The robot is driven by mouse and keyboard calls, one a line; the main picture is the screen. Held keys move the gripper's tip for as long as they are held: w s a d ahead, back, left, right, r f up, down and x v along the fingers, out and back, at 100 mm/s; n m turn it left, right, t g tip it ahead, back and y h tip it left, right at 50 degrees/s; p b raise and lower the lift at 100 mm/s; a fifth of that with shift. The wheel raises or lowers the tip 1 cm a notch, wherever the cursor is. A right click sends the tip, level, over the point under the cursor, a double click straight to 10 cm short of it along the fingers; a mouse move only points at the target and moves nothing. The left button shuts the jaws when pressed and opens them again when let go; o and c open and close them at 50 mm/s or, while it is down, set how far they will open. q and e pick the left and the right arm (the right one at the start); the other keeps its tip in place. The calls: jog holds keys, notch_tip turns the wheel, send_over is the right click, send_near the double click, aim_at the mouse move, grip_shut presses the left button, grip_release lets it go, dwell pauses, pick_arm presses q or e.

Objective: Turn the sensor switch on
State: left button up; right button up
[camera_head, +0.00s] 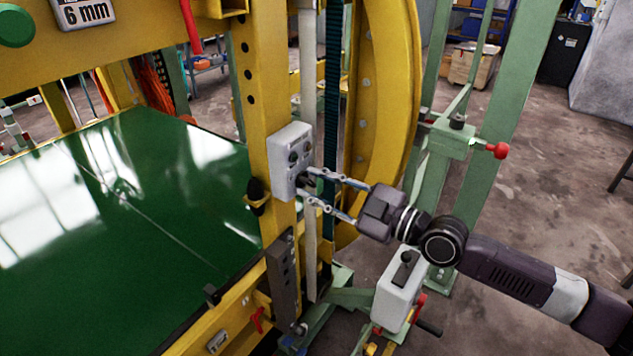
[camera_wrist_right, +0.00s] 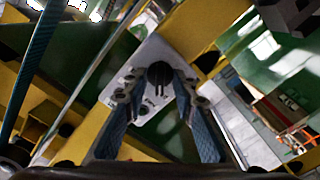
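The grey control box (camera_head: 290,160) is fixed to the yellow upright post and carries small dark buttons and a black knob, likely the sensor switch, low on its face. In the right wrist view, the box (camera_wrist_right: 120,85) is tilted and the black knob (camera_wrist_right: 160,74) shows between the fingertips. My right gripper (camera_head: 309,185) reaches in from the right with its fingers apart, one on each side of the knob. It also shows in the wrist view (camera_wrist_right: 160,90); I cannot tell whether the fingers touch the knob. My left gripper is not in view.
A green table surface (camera_head: 130,240) lies left of the post. The yellow ring (camera_head: 385,110) curves close behind the gripper. A green frame with a red knob (camera_head: 497,151) stands to the right. A light grey box (camera_head: 398,290) sits below my right arm.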

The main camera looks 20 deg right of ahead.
jog(key=shift+c, duration=0.4)
grip_shut()
jog(key=shift+m, duration=0.3)
jog(key=shift+m+b, duration=0.4)
jog(key=shift+m, duration=0.8)
jog(key=m, duration=0.2)
jog(key=shift+m, duration=0.4)
jog(key=m, duration=0.5)
jog(key=shift+b, duration=0.3)
jog(key=shift+m, duration=2.5)
